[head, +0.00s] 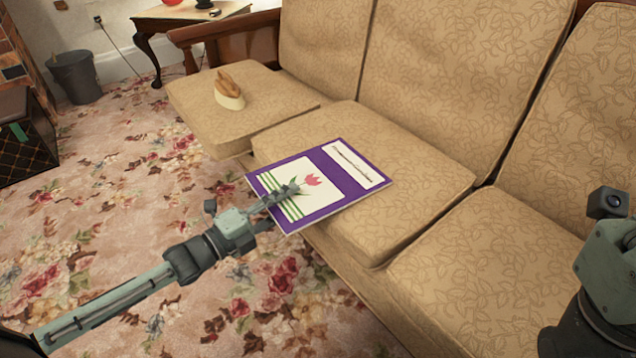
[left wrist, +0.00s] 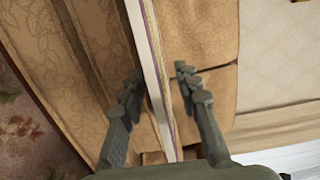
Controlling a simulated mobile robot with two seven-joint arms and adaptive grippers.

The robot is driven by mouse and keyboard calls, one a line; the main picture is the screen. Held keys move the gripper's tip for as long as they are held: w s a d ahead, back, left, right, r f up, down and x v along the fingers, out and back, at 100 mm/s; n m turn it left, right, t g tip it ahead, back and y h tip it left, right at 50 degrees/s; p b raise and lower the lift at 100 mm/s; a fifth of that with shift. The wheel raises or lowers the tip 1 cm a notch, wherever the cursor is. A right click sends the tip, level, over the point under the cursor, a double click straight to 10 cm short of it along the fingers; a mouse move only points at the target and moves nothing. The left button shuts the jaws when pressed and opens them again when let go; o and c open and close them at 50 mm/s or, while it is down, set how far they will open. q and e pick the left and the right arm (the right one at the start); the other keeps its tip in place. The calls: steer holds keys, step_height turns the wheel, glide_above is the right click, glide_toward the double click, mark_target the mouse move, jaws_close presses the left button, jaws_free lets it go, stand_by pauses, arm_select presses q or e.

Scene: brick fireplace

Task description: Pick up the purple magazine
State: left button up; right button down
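The purple magazine (head: 328,168), with a pink tulip on a white panel, lies on the middle part of the tan sofa (head: 420,170), its near edge sticking out past the cushion front. My left gripper (head: 279,203) is at that overhanging edge, one finger above the cover and the other mostly hidden below. In the left wrist view the magazine (left wrist: 152,45) shows edge-on as a thin strip between the two spread fingers (left wrist: 159,78), with gaps beside it. My right gripper (head: 610,262) is only partly in the head view; its fingers are outside the frame.
A bread-like item (head: 229,90) sits on the left sofa seat. A wooden side table (head: 180,15) and a grey bin (head: 77,77) stand behind at left. A dark box (head: 25,140) is at the far left. The floral carpet (head: 100,200) is clear.

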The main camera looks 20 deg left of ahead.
arm_select(q)
steer(key=shift+x, duration=0.8)
steer(key=shift+c, duration=0.6)
jaws_close()
steer(key=shift+r, duration=0.15)
